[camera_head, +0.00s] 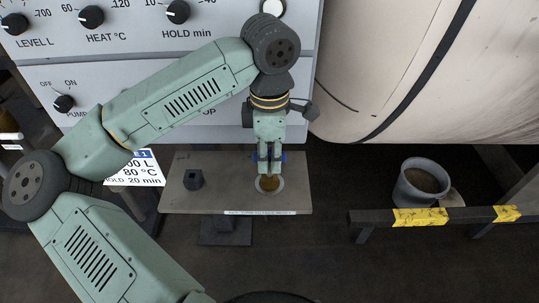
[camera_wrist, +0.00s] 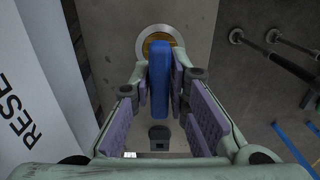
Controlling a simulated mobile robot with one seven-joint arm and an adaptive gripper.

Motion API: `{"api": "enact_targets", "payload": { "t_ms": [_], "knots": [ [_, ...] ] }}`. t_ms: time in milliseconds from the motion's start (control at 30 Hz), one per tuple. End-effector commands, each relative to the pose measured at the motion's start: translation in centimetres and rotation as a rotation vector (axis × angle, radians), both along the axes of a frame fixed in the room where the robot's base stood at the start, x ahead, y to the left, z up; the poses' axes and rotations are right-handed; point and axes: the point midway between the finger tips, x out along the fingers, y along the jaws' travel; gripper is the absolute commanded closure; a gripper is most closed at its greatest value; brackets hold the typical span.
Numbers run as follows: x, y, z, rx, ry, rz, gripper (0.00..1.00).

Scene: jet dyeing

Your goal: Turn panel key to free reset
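My gripper (camera_head: 269,164) points down above a small grey shelf (camera_head: 225,204) in front of the machine panel. In the wrist view my gripper (camera_wrist: 161,90) has its pads closed on both sides of a blue bar (camera_wrist: 160,80), which looks like the key's handle.
A small dark block (camera_head: 193,179) stands on the shelf's left. The white panel (camera_head: 130,55) with knobs rises behind my arm. A large pale drum (camera_head: 400,70) fills the back right. A grey cup (camera_head: 422,183) stands beside a dark rail with yellow tags (camera_head: 420,217).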

Motion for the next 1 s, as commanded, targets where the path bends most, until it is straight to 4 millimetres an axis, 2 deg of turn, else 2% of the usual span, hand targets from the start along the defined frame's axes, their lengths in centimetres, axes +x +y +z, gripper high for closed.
{"api": "enact_targets", "payload": {
  "t_ms": [200,567,1000],
  "knots": [
    [0.00,0.00,0.01,0.000,0.000,0.000,1.00],
    [0.01,0.00,-0.13,0.000,0.000,-0.018,1.00],
    [0.07,-0.01,-0.06,0.000,0.000,-0.249,1.00]
  ]
}}
